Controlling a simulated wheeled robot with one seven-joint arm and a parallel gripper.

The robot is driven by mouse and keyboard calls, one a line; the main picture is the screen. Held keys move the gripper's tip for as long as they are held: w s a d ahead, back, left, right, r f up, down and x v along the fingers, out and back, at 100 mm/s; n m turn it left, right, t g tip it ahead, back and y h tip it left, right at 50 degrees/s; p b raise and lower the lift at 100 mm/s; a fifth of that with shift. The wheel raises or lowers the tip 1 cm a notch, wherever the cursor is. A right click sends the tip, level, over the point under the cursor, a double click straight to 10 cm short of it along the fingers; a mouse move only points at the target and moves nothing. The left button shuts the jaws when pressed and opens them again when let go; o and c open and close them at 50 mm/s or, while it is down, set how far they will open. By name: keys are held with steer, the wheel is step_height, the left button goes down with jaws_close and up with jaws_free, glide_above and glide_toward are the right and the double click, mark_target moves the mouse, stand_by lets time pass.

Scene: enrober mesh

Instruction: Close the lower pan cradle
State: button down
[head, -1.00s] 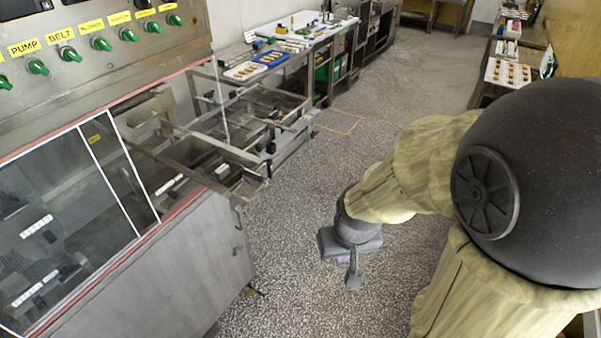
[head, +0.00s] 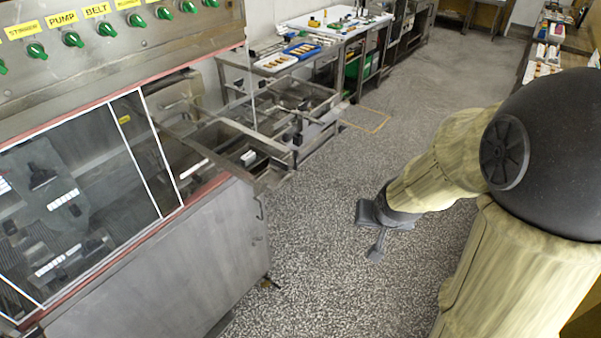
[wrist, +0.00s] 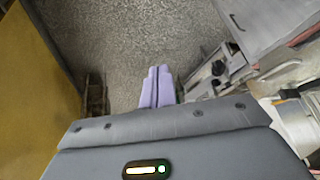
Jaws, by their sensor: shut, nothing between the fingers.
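The pan cradles are open steel frames at the end of the coating machine, in the left middle of the head view. The nearer frame (head: 222,134) holds a pan with a small white block in it and sticks out over the aisle. I cannot tell for sure which frame is the lower cradle. My gripper (head: 376,252) hangs over the speckled floor, to the right of the frames and clear of them. Its two pale fingers (wrist: 157,86) are together and empty in the wrist view. Metal framework (wrist: 218,72) shows to their right there, apart from the fingers.
The machine's steel side panel (head: 165,265) and red-edged glass guard stand at the left. A table (head: 325,36) with trays is beyond the frames. The floor (head: 320,215) between machine and arm is clear. A yellow-brown panel (wrist: 30,90) is at left in the wrist view.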

mark_target(292, 163)
steer(key=w+a+f+m+t+y+b, duration=0.2)
steer(key=w+m+y+b, duration=0.1)
steer(key=w+y+b, duration=0.2)
steer(key=w+a+f+m+t+y+b, duration=0.2)
steer(key=w+y+b, duration=0.3)
steer(key=w+y, duration=0.4)
steer(key=shift+w+a+m+t, duration=0.3)
steer(key=shift+a+m+t, duration=0.1)
steer(key=shift+a+t, duration=0.35)
steer(key=shift+a+f, duration=0.1)
steer(key=p+x, duration=0.1)
steer(key=x, duration=1.1)
steer(key=shift+w+a+r+p, duration=0.1)
steer(key=shift+a+r+p, duration=0.1)
steer(key=shift+a+p, duration=0.2)
steer(key=shift+w+a+f, duration=0.1)
steer(key=shift+w+a, duration=0.2)
steer(key=shift+w, duration=0.2)
steer(key=shift+a, duration=0.1)
